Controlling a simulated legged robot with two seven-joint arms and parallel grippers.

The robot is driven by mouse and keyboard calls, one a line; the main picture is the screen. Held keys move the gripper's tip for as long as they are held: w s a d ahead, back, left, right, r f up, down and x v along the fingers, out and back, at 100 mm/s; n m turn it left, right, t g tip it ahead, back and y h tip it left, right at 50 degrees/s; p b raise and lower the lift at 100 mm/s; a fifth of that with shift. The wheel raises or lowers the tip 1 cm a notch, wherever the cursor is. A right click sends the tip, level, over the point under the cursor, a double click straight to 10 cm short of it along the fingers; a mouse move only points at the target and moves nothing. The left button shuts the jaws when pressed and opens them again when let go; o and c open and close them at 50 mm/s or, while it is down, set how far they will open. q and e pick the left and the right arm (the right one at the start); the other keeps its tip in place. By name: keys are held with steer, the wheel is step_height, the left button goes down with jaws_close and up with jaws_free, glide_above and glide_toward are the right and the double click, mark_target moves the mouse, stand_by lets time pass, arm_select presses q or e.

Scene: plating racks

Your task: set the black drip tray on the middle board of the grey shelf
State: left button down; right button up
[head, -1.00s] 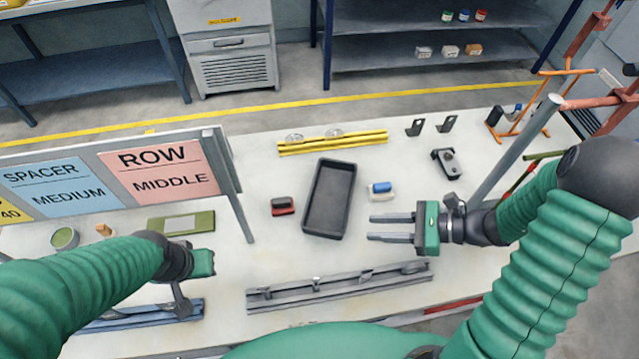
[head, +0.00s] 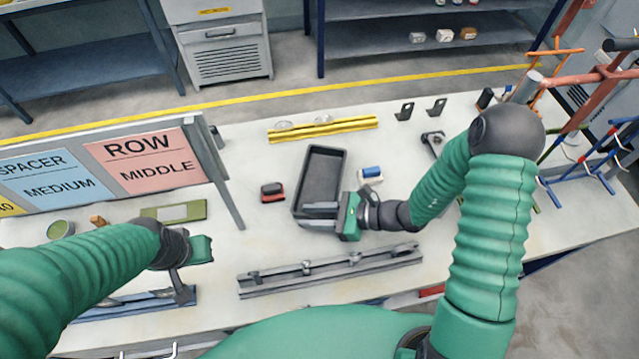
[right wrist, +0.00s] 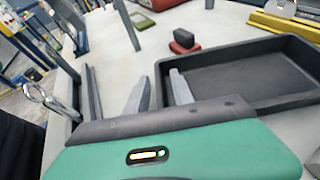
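The black drip tray (head: 312,165) lies on the white table in the head view, its long side running away from me. My right gripper (head: 305,215) is at the tray's near end. In the right wrist view its fingers (right wrist: 160,92) are apart, one over the inside of the tray (right wrist: 250,75) and one outside, with the tray wall between them; I cannot tell whether they touch it. My left gripper (head: 186,275) is low over the table at the left, its fingers hard to make out. A grey shelf (head: 400,58) with blue posts stands at the back, cut off at the top.
A red-and-black block (head: 272,191) is left of the tray and a blue-and-white block (head: 370,174) right of it. A yellow rail (head: 322,129) lies behind, a grey rail (head: 330,269) in front. A sign board (head: 150,165) stands at the left.

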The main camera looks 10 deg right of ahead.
steer(key=shift+w+d, duration=0.15)
steer(key=shift+d, duration=0.2)
steer(key=shift+a, duration=0.2)
steer(key=c, duration=0.4)
steer(key=shift+a, duration=0.25)
jaws_close()
steer(key=shift+a, duration=0.2)
steer(key=shift+d, duration=0.45)
steer(key=shift+a, duration=0.15)
